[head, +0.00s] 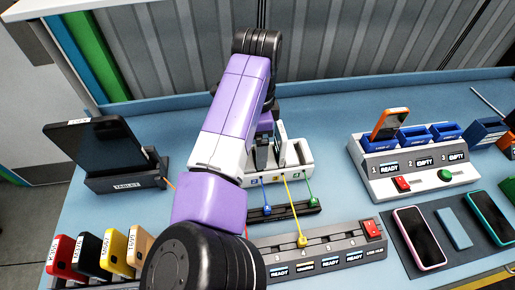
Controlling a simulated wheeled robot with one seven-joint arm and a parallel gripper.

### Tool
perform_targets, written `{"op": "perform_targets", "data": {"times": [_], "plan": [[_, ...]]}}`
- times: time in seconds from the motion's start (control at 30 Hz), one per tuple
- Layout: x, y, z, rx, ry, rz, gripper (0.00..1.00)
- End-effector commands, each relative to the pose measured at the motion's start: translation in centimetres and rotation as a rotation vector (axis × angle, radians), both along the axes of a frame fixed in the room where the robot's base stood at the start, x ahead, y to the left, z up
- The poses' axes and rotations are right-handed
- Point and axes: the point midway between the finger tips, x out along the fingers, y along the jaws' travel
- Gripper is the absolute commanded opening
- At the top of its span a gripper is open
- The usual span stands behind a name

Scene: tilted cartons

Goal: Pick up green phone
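A phone with a teal-green edge (490,218) lies screen up on the dark surface at the far right. My arm reaches up the middle of the head view, and my gripper (266,146) is at its far end by a white slotted rack (300,176). The arm covers much of the gripper, so its fingers and anything between them are unclear. The gripper is well left of the teal-green phone and apart from it.
A pink-edged phone (420,238) and a blue-grey slab (454,228) lie left of the green phone. A dock (408,178) holds an orange phone (390,123). A tablet (100,150) stands left. Several upright phones (113,250) and a hub (335,248) are in front.

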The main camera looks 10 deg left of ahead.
Motion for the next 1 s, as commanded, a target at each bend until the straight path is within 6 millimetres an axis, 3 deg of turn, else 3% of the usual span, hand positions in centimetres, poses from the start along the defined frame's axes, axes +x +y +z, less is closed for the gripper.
{"op": "perform_targets", "data": {"times": [0.07, 0.43, 0.77, 1.0], "plan": [[0.0, 0.0, 0.0, 0.0, 0.0, 0.0, 0.89], [0.0, 0.0, 0.0, 0.0, 0.0, 0.0, 0.17], [0.1, -0.1, 0.4, 0.0, -0.001, 0.0, 0.17], [0.6, -1.0, 2.4, -0.001, -0.003, -0.002, 0.17]]}}
